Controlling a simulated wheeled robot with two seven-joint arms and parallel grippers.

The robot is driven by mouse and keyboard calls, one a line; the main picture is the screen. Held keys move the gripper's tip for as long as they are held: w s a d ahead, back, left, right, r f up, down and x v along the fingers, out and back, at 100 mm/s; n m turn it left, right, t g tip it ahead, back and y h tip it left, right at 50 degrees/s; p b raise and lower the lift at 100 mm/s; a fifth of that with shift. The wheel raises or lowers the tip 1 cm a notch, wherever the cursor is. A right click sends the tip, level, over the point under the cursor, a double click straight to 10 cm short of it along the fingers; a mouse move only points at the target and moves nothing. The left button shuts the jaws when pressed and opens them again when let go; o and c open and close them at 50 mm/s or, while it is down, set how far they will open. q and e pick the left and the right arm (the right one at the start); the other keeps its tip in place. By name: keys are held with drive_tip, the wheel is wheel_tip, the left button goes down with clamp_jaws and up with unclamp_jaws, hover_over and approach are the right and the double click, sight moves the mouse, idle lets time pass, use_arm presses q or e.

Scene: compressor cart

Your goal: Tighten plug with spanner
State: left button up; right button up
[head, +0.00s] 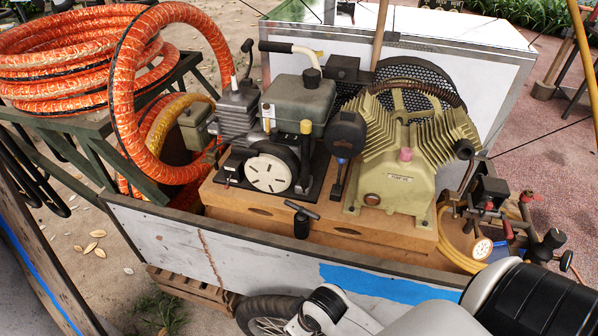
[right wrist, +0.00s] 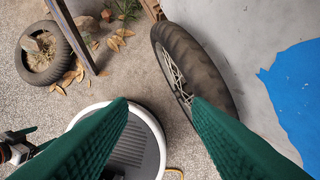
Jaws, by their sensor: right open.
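A black T-handled tool (head: 302,218), which looks like the spanner, stands upright at the front edge of the wooden base, its bar on top. Above it is the compressor: a grey engine (head: 298,105) at left and a cream finned pump (head: 398,187) at right. A small red plug-like cap (head: 405,154) sits on the pump; I cannot tell if it is the task's plug. My right gripper (right wrist: 158,105) shows two green fingers spread apart with nothing between them, low beside the cart's wheel.
The cart's white side panel (head: 170,245) with blue tape (head: 385,285) stands before the compressor. The cart's tyre (right wrist: 193,75) is close to my right fingers. Orange hose (head: 75,60) is coiled at left; gauges and valves (head: 482,248) are at right.

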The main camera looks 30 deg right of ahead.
drive_tip(key=w+a+r+n, duration=0.1)
drive_tip(key=w+a+r, duration=0.1)
drive_tip(key=w+r, duration=0.35)
drive_tip(key=m+g+h, duration=0.1)
drive_tip(key=m+g, duration=0.2)
approach(302, 208)
wheel_tip(302, 208, down, 10)
drive_tip(key=shift+w+a+f+p, duration=0.1)
drive_tip(key=shift+a+f+p, duration=0.05)
drive_tip(key=shift+p, duration=0.35)
clamp_jaws()
